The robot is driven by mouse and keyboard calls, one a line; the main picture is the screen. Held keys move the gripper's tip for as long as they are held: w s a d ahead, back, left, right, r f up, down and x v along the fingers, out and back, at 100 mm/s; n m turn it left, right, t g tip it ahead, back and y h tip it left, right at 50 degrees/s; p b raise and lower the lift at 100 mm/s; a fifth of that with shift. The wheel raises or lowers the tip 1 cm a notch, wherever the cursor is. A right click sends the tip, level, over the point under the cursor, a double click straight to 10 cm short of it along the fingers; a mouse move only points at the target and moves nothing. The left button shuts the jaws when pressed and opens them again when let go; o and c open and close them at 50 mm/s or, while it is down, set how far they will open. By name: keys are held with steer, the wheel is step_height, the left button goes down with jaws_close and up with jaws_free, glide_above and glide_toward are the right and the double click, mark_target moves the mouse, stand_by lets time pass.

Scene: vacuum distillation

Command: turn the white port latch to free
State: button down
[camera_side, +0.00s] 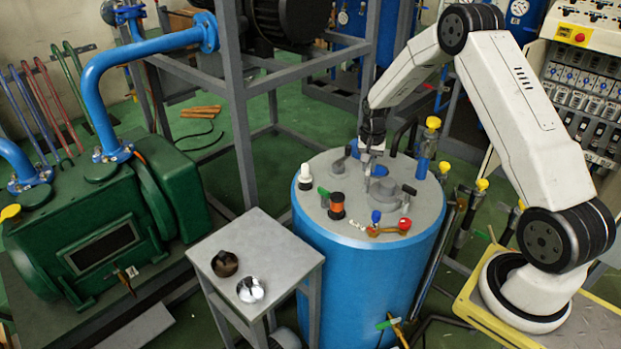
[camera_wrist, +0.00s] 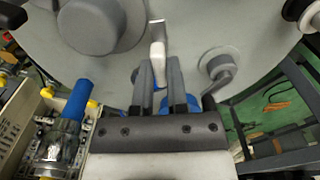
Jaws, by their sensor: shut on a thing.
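The white port latch (camera_wrist: 158,52) shows in the wrist view as a small pale lever with a flat metal piece at its far end. It stands between the two grey fingers of my gripper (camera_wrist: 160,78), which are shut on it. In the side view my gripper (camera_side: 369,172) reaches down to the grey top of the blue tank (camera_side: 365,285). The latch cannot be made out clearly there, as the fingers and wrist cover it. A blue part shows just behind the fingers in the wrist view, partly hidden.
The tank lid also carries a white-topped knob (camera_side: 305,173), an orange-and-black fitting (camera_side: 337,205), a red-and-blue valve (camera_side: 390,226) and a round grey cap (camera_wrist: 92,22). A blue-handled fitting (camera_wrist: 77,102) is left of my gripper in the wrist view. A small table (camera_side: 215,255) holds two cups.

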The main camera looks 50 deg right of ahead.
mark_target(368, 167)
steer(key=m, duration=0.6)
steer(key=shift+m, duration=0.4)
steer(key=c, duration=0.6)
jaws_free()
steer(key=shift+c, duration=0.2)
steer(key=shift+r, duration=0.2)
steer(key=shift+r, duration=3.75)
